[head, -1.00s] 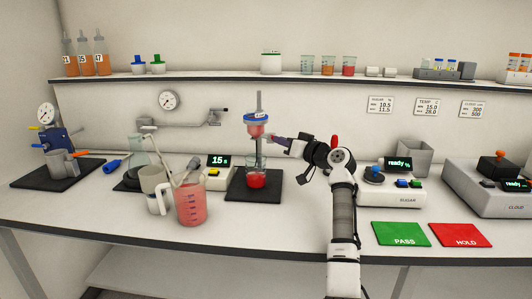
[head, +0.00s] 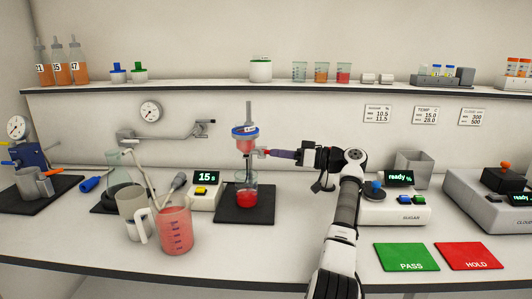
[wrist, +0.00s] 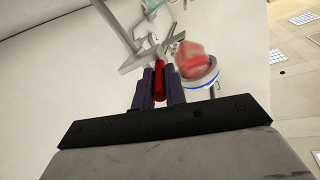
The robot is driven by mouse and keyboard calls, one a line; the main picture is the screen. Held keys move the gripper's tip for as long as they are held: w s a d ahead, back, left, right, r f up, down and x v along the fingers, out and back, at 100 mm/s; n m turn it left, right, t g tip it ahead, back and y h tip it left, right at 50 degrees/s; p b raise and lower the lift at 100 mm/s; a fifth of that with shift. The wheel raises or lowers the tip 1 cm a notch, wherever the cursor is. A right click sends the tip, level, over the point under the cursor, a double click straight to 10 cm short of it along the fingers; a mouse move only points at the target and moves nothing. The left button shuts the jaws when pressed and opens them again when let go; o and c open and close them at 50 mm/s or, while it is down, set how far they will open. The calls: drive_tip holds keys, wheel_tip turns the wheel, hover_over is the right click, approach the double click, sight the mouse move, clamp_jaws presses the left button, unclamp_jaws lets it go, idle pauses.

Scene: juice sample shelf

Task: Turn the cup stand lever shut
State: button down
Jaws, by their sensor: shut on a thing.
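The cup stand (head: 249,112) rises from a black mat, with a blue-rimmed cup (head: 245,132) of red liquid held high on it. A beaker (head: 246,190) with red liquid stands below the cup. My gripper (head: 268,153) reaches in from the right, level with the cup's lower part. In the wrist view the red lever (wrist: 160,84) lies between the two dark purple fingers (wrist: 160,90), which are shut on it. The cup (wrist: 199,72) shows just right of the fingertips. The lever is mostly hidden by the fingers in the head view.
A timer (head: 206,183) reading 15 s, a jug of pink liquid (head: 175,230) and a grey mug (head: 131,202) stand left of the mat. A sugar meter (head: 398,208) stands to the right. The counter in front of the mat is clear.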

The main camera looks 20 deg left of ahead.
drive_tip(key=shift+f, duration=0.1)
idle(0.4)
drive_tip(key=c, duration=1.5)
unclamp_jaws()
drive_tip(key=shift+a, duration=0.1)
drive_tip(key=shift+o, duration=0.2)
drive_tip(key=d+b, duration=0.2)
drive_tip(key=d, duration=1.2)
drive_tip(key=shift+s, duration=0.15)
